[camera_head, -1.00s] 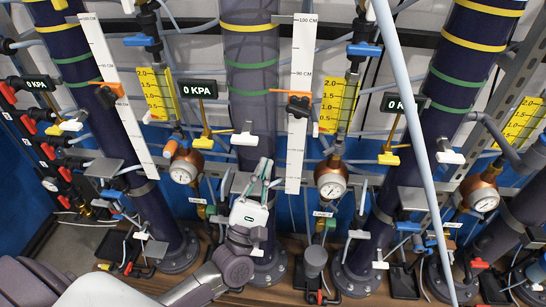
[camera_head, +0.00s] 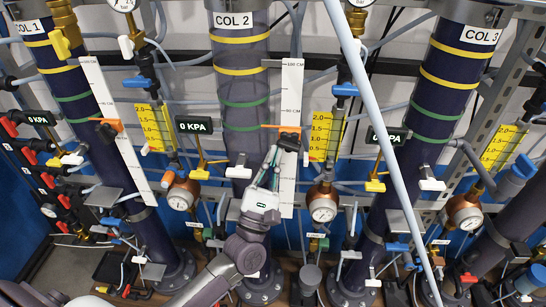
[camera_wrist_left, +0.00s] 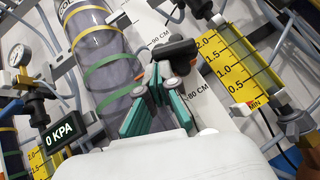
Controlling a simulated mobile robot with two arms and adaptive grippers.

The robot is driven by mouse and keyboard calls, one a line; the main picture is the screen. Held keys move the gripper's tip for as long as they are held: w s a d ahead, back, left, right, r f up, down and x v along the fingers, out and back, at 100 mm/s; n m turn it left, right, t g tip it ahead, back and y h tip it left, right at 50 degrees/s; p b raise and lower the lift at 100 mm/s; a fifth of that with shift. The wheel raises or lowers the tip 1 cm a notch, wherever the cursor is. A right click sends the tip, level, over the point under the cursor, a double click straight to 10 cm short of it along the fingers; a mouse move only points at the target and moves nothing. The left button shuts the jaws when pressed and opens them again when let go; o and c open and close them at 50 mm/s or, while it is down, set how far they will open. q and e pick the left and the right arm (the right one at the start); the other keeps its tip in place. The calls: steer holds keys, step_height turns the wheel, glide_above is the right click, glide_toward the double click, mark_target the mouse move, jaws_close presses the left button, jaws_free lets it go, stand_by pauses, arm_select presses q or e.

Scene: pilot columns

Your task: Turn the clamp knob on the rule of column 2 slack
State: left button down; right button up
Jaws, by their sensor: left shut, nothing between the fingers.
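Column 2 (camera_head: 243,55) is a clear violet tube with yellow and green bands and a COL 2 label. Its white rule (camera_head: 291,95) stands along its right side. An orange pointer (camera_head: 268,126) and a black clamp knob (camera_head: 290,138) sit on the rule. In the left wrist view the knob (camera_wrist_left: 175,50) lies just beyond the fingertips, near the 80 to 90 cm marks. My left gripper (camera_head: 274,158) has green fingers and is shut and empty, just below the knob. In the left wrist view its fingertips (camera_wrist_left: 163,72) appear close to the knob; contact cannot be told. My right gripper is out of view.
A yellow scale (camera_head: 326,136) and a gauge (camera_head: 323,208) stand right of the rule. A 0 KPA display (camera_head: 194,125) is on the left. A pale slanting pole (camera_head: 375,110) crosses in front, right of column 2. Thin tubes run between the columns.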

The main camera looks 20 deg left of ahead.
arm_select(q)
steer(key=m+h, duration=0.2)
steer(key=r+m+g+h+p, duration=0.1)
steer(key=m, duration=0.1)
steer(key=shift+r+h, duration=0.15)
steer(key=shift+h, duration=0.25)
steer(key=shift+s+f, duration=0.4)
steer(key=shift+f, duration=0.05)
steer(key=v, duration=1.1)
steer(key=shift+a+r, duration=0.15)
steer(key=shift+r, duration=0.1)
steer(key=shift+m, duration=0.3)
